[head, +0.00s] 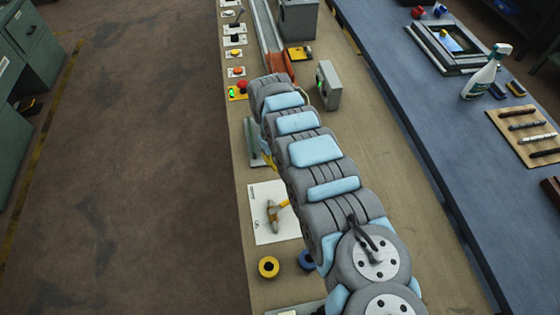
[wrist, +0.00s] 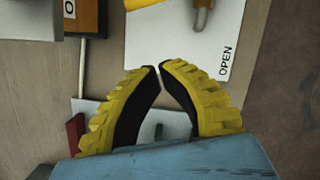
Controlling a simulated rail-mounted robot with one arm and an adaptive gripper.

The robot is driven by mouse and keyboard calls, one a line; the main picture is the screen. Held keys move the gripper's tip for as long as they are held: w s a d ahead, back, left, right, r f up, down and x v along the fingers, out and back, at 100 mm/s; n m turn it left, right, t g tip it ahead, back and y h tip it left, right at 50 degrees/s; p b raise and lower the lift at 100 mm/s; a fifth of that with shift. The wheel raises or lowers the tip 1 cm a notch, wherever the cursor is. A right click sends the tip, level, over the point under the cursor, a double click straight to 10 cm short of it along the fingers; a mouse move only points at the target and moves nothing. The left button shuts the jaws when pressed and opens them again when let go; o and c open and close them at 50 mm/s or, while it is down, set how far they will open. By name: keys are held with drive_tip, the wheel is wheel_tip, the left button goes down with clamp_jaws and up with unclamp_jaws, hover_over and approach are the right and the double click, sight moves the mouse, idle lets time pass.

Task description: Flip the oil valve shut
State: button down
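The oil valve (head: 274,212) is a brass-coloured fitting with a yellow lever, on a white plate (head: 263,232) left of my arm in the head view. In the wrist view, part of the valve (wrist: 203,14) shows at the top edge, on the white plate (wrist: 190,62) printed "OPEN". The yellow lever (wrist: 145,3) is cut off by the picture edge. My gripper (wrist: 161,68) has yellow ribbed fingers with black pads. Their tips nearly meet, with nothing seen between them, beside the plate's lower edge and apart from the valve.
An orange box marked "O" (wrist: 84,20) lies at the upper left of the wrist view. Yellow (head: 268,267) and blue rings sit below the valve. Several buttons and switches line the bench's left edge.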

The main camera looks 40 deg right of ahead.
sight(287, 203)
drive_tip(key=x, duration=0.6)
drive_tip(key=shift+s+r, duration=0.15)
drive_tip(key=shift+s, duration=0.2)
drive_tip(key=shift+s+a+f+p, duration=0.15)
drive_tip(key=shift+s+p, duration=0.1)
drive_tip(key=shift+s, duration=0.45)
drive_tip(key=shift+s+a+f+p, duration=0.2)
drive_tip(key=shift+s+p, duration=0.05)
drive_tip(key=shift+s, duration=0.45)
drive_tip(key=shift+s, duration=0.1)
